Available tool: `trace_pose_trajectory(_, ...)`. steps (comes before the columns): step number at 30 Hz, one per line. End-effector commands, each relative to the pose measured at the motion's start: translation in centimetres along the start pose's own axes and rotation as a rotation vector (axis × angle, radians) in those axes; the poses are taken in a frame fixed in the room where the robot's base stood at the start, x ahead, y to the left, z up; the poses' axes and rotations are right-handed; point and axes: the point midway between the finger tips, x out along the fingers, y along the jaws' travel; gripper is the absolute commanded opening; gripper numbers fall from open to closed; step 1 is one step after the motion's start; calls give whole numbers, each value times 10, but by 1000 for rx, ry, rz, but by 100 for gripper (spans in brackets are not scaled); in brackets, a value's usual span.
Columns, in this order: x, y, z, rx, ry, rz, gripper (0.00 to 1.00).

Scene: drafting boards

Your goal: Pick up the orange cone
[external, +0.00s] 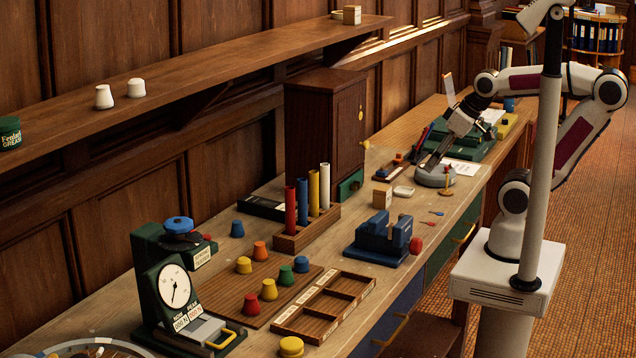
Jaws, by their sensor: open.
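The orange cone (260,251) is a small, flat-topped tapered piece. It stands upright near the far edge of the brown wooden board (226,302), close to a yellow cone (244,265). My gripper (428,164) points down above the far part of the bench, near a grey round base, well to the right of and beyond the orange cone. It is open; its fingertips are small and partly hard to make out. I see nothing held in it.
Several other coloured cones stand around the board, including a green one (286,274) and a blue one (237,229). A rack of upright tubes (306,231), a blue vise (378,242) and a wooden cabinet (320,130) lie between. A dial scale (172,285) and compartment tray (328,310) are nearer.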

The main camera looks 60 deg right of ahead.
Motion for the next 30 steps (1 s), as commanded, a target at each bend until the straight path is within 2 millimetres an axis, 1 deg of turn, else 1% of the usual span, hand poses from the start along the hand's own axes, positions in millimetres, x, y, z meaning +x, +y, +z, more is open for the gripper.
trace_pose_trajectory(9, 32, -50, -56, -45, 70, -124, 43)
trace_pose_trajectory(15, 54, -84, -89, -57, 120, -189, 43)
trace_pose_trajectory(22, 81, -122, -121, -60, 173, -242, 43)
trace_pose_trajectory(30, 117, -163, -150, -52, 230, -273, 43)
